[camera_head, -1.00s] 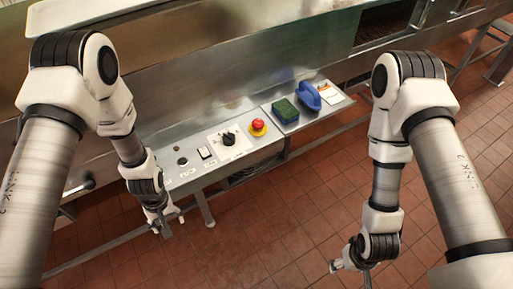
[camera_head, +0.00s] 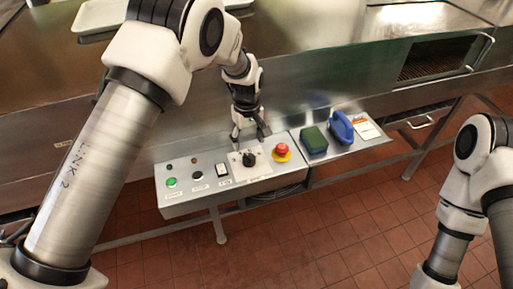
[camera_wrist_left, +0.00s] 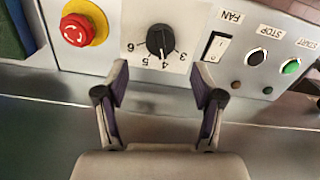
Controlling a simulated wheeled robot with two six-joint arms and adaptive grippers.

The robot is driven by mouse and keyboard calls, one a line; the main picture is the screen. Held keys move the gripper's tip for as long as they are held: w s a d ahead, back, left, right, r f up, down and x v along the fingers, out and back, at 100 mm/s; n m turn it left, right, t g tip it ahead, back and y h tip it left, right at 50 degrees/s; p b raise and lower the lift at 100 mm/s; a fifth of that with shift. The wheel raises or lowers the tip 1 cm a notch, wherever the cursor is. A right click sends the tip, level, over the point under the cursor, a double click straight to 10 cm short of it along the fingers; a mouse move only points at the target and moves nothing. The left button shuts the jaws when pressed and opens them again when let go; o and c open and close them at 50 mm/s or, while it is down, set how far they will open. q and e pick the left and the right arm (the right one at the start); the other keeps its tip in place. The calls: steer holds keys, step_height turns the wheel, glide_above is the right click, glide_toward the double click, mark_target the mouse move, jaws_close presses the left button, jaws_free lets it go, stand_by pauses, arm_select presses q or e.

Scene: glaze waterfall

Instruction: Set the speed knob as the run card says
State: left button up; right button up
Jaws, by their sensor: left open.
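The black speed knob (camera_head: 249,158) sits on a white dial plate on the metal control panel. In the left wrist view the knob (camera_wrist_left: 160,40) shows the digits 3, 4, 5 and others upside down around it, and its white mark appears to point near 4. My left gripper (camera_head: 251,136) is over the panel's back side, just behind the knob. Its open, empty fingers (camera_wrist_left: 161,78) stand apart from the knob in the left wrist view. A small card (camera_head: 367,128), perhaps the run card, lies at the panel's right end; its writing is too small to read. My right gripper is out of view.
A red stop button (camera_head: 281,150) on a yellow ring is right of the knob. A fan switch (camera_head: 222,170) and a green start button (camera_head: 172,182) are to its left. A green sponge-like block (camera_head: 314,140) and a blue handled object (camera_head: 341,127) lie farther right.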

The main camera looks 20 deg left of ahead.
mark_target(249, 156)
arm_select(q)
steer(key=shift+w+d+f, duration=0.15)
steer(key=shift+w+f, duration=0.05)
steer(key=shift+w, duration=0.05)
steer(key=f, duration=0.2)
steer(key=f+p, duration=0.1)
steer(key=f, duration=0.3)
steer(key=shift+s+f, duration=0.3)
steer(key=shift+w+f, duration=0.1)
steer(key=shift+f, duration=0.15)
steer(key=shift+r, duration=0.1)
steer(key=c, duration=1.1)
